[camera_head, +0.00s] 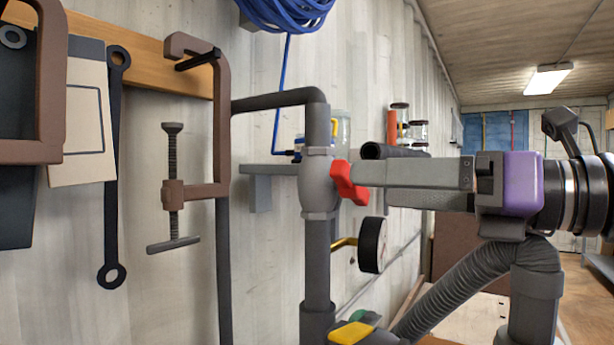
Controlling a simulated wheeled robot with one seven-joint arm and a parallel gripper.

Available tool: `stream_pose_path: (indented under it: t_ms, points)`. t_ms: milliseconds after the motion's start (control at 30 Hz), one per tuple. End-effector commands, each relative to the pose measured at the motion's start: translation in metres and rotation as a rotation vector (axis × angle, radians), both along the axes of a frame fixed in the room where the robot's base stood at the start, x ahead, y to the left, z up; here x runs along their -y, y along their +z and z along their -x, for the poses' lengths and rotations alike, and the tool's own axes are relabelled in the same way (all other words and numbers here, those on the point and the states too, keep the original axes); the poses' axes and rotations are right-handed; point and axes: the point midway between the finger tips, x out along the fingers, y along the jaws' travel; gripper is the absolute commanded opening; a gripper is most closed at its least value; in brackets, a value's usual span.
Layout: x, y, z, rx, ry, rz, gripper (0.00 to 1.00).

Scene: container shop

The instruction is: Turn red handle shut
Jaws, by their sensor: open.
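The red handle (346,183) sits on the front right of a grey valve body (318,188) on a vertical grey pipe (317,258). My gripper (368,174) comes in from the right, its long grey fingers pointing left. Its fingertips are at the right edge of the red handle and overlap it in the picture. I cannot tell whether they touch it or straddle it. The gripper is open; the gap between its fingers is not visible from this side. The handle's far side is hidden.
A round gauge (373,245) on a brass stem hangs just below my gripper. Brown clamps (221,120) and a wrench (112,170) hang on the wall at left. A shelf (268,169) with jars stands behind the pipe. A yellow and green part (352,330) is low at centre.

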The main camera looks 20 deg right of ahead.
Motion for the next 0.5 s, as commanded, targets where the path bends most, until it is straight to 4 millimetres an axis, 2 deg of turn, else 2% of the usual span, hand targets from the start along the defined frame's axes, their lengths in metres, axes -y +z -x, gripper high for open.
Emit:
stream_pose_path:
  t_ms: [500]
  points:
    - [-0.038,0.001,-0.054,-0.003,0.001,0.0,1.0]
